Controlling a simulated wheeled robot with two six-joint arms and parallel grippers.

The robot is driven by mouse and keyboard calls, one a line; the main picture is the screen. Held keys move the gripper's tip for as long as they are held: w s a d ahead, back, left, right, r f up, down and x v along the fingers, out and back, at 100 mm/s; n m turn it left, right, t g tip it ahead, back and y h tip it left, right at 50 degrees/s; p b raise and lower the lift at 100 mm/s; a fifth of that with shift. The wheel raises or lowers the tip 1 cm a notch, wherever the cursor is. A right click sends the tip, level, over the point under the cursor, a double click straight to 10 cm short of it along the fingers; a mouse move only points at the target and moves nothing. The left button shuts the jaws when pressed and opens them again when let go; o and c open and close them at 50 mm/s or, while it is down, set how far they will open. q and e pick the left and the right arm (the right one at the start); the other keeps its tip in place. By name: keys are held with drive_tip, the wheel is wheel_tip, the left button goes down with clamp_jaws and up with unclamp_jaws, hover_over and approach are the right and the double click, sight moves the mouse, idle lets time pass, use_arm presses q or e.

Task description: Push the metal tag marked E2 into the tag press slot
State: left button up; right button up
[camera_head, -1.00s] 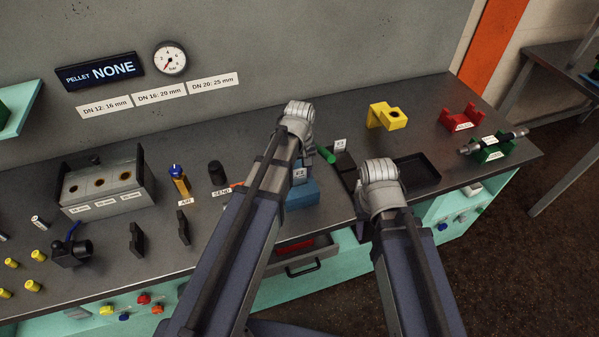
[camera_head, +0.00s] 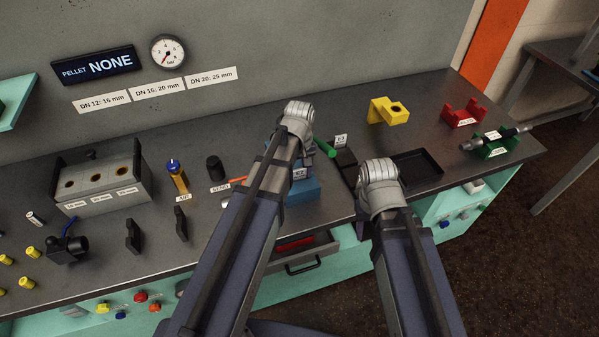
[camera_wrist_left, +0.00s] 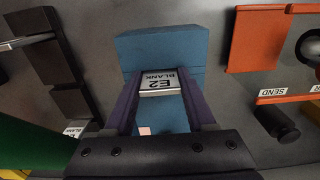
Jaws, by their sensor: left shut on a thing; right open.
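The metal tag E2 (camera_wrist_left: 160,82), also lettered BLANK, is held between the fingers of my left gripper (camera_wrist_left: 160,90). It shows in the head view as a small label (camera_head: 300,173). A blue block (camera_wrist_left: 150,45), which looks like the tag press, is directly behind and below the tag. It also shows in the head view (camera_head: 302,191) below my left wrist. The slot is hidden, and I cannot tell whether the tag touches the block. My right gripper (camera_head: 380,182) is right of the block; its fingers are hidden behind the wrist.
A green cylinder (camera_head: 325,148) and a tag marked E3 (camera_head: 340,141) are close to the right of my left gripper. A black tray (camera_head: 418,168) lies behind my right wrist. A SEND button (camera_head: 215,168) is left of the blue block. An open drawer (camera_head: 300,250) is below the bench edge.

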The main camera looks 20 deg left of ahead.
use_arm(q)
drive_tip(key=o, duration=1.4)
drive_tip(key=shift+r, duration=0.1)
wheel_tip(320, 180, up, 8)
drive_tip(key=p, duration=0.8)
drive_tip(key=shift+f, duration=0.2)
drive_tip(key=s+m, duration=0.6)
drive_tip(key=s, duration=0.3)
drive_tip(key=s+d+f+m+b, duration=0.1)
drive_tip(key=d, duration=0.2)
drive_tip(key=s+d+f+m+b, duration=0.1)
drive_tip(key=s+d+m, duration=0.1)
drive_tip(key=d, duration=0.2)
drive_tip(key=s+d+f+m+y+b, duration=0.1)
drive_tip(key=s+d, duration=0.1)
drive_tip(key=d, duration=0.1)
drive_tip(key=shift+s+d+f+m, duration=0.1)
drive_tip(key=shift+s+d+m, duration=0.05)
drive_tip(key=shift+d+m, duration=0.15)
